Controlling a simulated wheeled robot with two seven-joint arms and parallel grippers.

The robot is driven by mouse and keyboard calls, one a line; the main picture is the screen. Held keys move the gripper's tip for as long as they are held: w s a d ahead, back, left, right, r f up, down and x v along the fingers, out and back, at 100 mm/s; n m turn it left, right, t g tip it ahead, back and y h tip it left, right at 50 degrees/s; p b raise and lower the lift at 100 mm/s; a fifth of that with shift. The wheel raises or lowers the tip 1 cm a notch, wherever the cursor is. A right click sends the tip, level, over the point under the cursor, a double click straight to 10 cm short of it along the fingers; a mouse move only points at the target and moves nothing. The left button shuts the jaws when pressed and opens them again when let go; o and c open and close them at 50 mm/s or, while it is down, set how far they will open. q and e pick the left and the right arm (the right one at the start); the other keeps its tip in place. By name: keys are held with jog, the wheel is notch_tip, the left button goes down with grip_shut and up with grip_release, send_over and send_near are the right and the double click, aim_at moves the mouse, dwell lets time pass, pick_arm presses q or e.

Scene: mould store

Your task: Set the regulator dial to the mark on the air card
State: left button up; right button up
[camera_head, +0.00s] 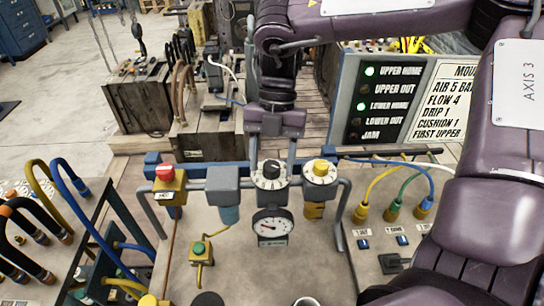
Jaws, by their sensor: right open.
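The regulator dial (271,169) is a black knob on a white ring with marks, on top of a grey unit in the air line. A round white gauge (272,226) with a dark needle hangs below it. The air card (448,102) is a white panel at the upper right, reading AIR 5 BA, FLOW 4, DRIP 1, CUSHION 1, FIRST UPPER; its right side is cut off by my arm. My right gripper (271,154) is open, its fingers pointing down on either side of the dial, apparently without touching it. My left gripper is out of view.
A yellow knob on a marked ring (320,169) stands close to the right. A grey block (222,179) and a red-topped yellow valve (166,180) stand to the left. A lamp panel (377,100) shows UPPER HOME and LOWER HOME lit green. Hoses crowd both sides.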

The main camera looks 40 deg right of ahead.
jog(key=c, duration=1)
jog(key=shift+f+m+t+b, duration=0.2)
jog(key=shift+m+t+b, duration=0.3)
jog(key=shift+m+b, duration=0.95)
jog(key=m+t+y+b, duration=0.1)
jog(key=m+b, duration=0.2)
jog(key=shift+s, duration=0.15)
jog(key=m+t+b, duration=0.2)
jog(key=m+b, duration=0.1)
jog(key=m, duration=0.2)
jog(key=shift+s+r+m, duration=0.1)
jog(key=shift+s+m, duration=0.05)
jog(key=shift+m, duration=0.2)
jog(key=m+t+b, duration=0.1)
jog(key=m, duration=0.2)
jog(key=shift+s+t, duration=0.1)
jog(key=shift+t, duration=0.2)
jog(key=shift+r+m+t+h+b, duration=0.1)
jog(key=shift+m+t+h+b, duration=0.45)
jog(key=shift+m, duration=0.95)
jog(key=o, duration=1)
